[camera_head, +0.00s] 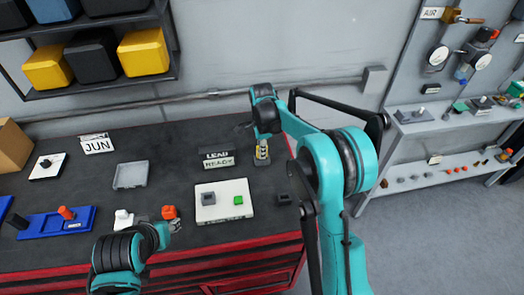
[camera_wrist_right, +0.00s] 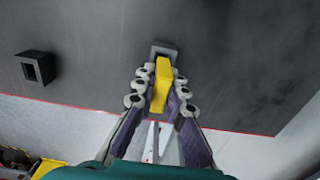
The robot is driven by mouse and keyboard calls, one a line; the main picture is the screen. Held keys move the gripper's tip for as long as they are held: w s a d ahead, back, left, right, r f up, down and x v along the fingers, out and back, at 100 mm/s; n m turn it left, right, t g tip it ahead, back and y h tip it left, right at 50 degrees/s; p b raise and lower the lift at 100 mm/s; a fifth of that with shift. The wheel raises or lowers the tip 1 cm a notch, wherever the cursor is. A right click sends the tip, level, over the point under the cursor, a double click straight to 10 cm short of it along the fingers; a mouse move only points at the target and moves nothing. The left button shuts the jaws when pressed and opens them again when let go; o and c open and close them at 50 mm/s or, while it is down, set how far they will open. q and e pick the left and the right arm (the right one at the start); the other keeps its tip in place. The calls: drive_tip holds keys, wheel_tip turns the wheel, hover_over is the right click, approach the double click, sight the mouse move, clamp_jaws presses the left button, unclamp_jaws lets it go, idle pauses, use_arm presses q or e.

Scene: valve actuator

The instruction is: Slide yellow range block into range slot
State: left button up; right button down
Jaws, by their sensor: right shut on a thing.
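The yellow range block (camera_wrist_right: 162,85) is gripped between the fingers of my right gripper (camera_wrist_right: 160,90) in the right wrist view. Its far end overlaps the grey square-mouthed slot piece (camera_wrist_right: 164,47) on the dark tabletop. I cannot tell whether the tip is inside the mouth or just over it. In the head view the block (camera_head: 262,153) stands roughly upright under my right gripper (camera_head: 261,148), at the grey slot piece (camera_head: 262,161). My left gripper (camera_head: 174,227) is low on the left, beside an orange-topped piece; its fingers are too small to read.
A second dark square socket (camera_wrist_right: 37,68) lies apart to the left in the wrist view. A white plate (camera_head: 222,212) with grey and green pieces is nearby. The LEAD READY sign (camera_head: 216,161) stands just left of the slot. The table's red front edge (camera_head: 230,250) is close.

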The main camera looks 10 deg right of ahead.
drive_tip(key=shift+f+b, duration=0.35)
drive_tip(key=shift+f, duration=0.1)
drive_tip(key=c, duration=1.5)
unclamp_jaws()
wheel_tip(320, 180, up, 12)
